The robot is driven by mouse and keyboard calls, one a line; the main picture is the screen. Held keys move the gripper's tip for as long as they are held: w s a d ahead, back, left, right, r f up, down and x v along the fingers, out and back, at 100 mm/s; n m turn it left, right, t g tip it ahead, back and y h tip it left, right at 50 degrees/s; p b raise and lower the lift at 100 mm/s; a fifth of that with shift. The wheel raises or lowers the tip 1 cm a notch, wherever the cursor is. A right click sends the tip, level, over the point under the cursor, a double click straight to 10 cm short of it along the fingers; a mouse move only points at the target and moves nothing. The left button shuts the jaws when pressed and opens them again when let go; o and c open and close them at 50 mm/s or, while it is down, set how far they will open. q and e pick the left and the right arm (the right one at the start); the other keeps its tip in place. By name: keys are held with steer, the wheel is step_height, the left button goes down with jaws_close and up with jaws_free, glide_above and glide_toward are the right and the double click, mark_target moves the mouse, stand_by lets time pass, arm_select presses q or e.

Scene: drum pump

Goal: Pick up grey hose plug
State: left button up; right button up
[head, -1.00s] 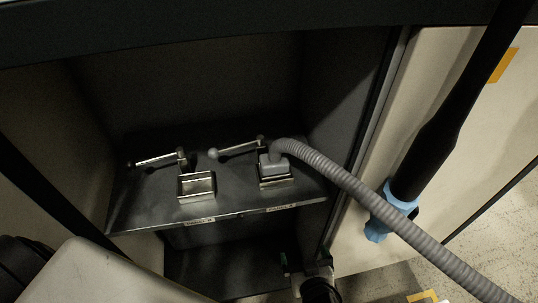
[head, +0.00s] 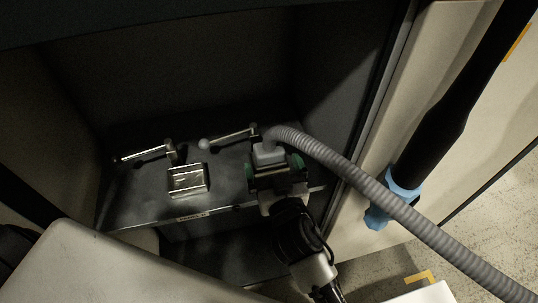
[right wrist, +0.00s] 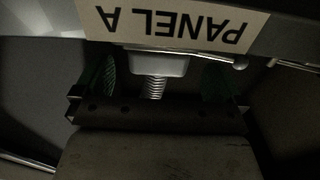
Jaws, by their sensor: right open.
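The grey hose plug (head: 268,154) sits on the right socket of the metal shelf inside the dark cabinet, with a ribbed grey hose (head: 365,186) running from it to the lower right. My right gripper (head: 274,168) is open at the front of the plug, its green-padded fingers to either side. In the right wrist view a light grey body (right wrist: 155,62) with a ribbed piece shows between the open fingers (right wrist: 160,80); I cannot tell whether the pads touch it. The plug's lower part and socket are hidden behind my gripper. My left gripper is not in view.
An empty square metal socket (head: 187,180) stands left of the plug. Levers lie behind the left socket (head: 145,154) and the plug (head: 228,139). A "PANEL A" label (right wrist: 172,20) shows upside down.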

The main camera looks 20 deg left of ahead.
mark_target(272, 159)
steer(key=x, duration=0.3)
steer(key=shift+w+a, duration=0.15)
steer(key=shift+w, duration=0.2)
steer(key=c, duration=1)
steer(key=shift+o, duration=0.2)
steer(key=shift+r, duration=0.1)
